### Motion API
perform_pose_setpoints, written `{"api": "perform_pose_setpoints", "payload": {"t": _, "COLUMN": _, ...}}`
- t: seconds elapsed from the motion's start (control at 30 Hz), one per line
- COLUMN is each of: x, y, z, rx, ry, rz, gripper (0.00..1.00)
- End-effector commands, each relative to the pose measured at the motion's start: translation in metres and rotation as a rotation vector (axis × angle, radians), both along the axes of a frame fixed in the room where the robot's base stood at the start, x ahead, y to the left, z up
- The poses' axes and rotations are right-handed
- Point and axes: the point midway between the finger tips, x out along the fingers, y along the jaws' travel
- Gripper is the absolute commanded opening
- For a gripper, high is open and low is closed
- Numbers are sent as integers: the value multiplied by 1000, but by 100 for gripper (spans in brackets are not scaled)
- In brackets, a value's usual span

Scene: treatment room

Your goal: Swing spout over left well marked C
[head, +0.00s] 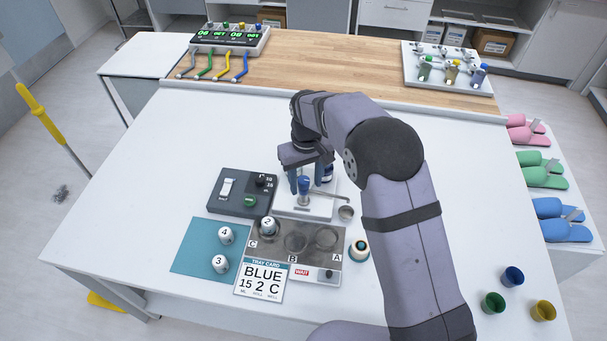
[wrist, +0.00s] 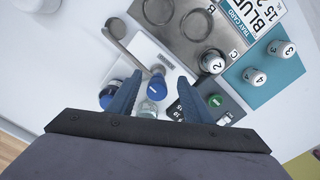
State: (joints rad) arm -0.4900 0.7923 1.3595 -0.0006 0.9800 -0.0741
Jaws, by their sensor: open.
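The spout (wrist: 130,52) is a thin metal arm with a round end, pivoting under a blue knob (wrist: 157,88) on a white base (head: 290,212). In the head view, the spout's round end (head: 346,212) lies right of the base, beyond well A (head: 326,237) and away from well C. The grey tray (head: 317,262) has wells C, B and A from left to right. A white cylinder marked 2 (head: 268,226) stands at left well C. My gripper (wrist: 158,75) is open, its blue fingers on either side of the knob; contact is unclear. It also shows in the head view (head: 304,187).
A dark control box (head: 230,204) stands left of the base. Cylinders 4 (head: 226,235) and 3 (head: 220,264) stand on a teal mat (head: 190,247). A tray card (head: 262,280) reads BLUE 15 2 C.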

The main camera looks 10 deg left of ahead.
Motion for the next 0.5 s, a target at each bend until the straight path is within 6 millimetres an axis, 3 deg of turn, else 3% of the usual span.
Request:
{"api": "perform_pose_setpoints", "payload": {"t": 0.1, "x": 29, "y": 15, "z": 39, "rx": 32, "ry": -62, "rz": 25, "gripper": 46}}
{"api": "perform_pose_setpoints", "payload": {"t": 0.23, "x": 40, "y": 21, "z": 70, "rx": 37, "ry": -74, "rz": 65, "gripper": 46}}
{"api": "perform_pose_setpoints", "payload": {"t": 0.37, "x": 22, "y": 11, "z": 68, "rx": 1, "ry": -3, "rz": 108, "gripper": 46}}
{"api": "perform_pose_setpoints", "payload": {"t": 0.5, "x": 19, "y": 9, "z": 68, "rx": -6, "ry": 11, "rz": 134, "gripper": 46}}
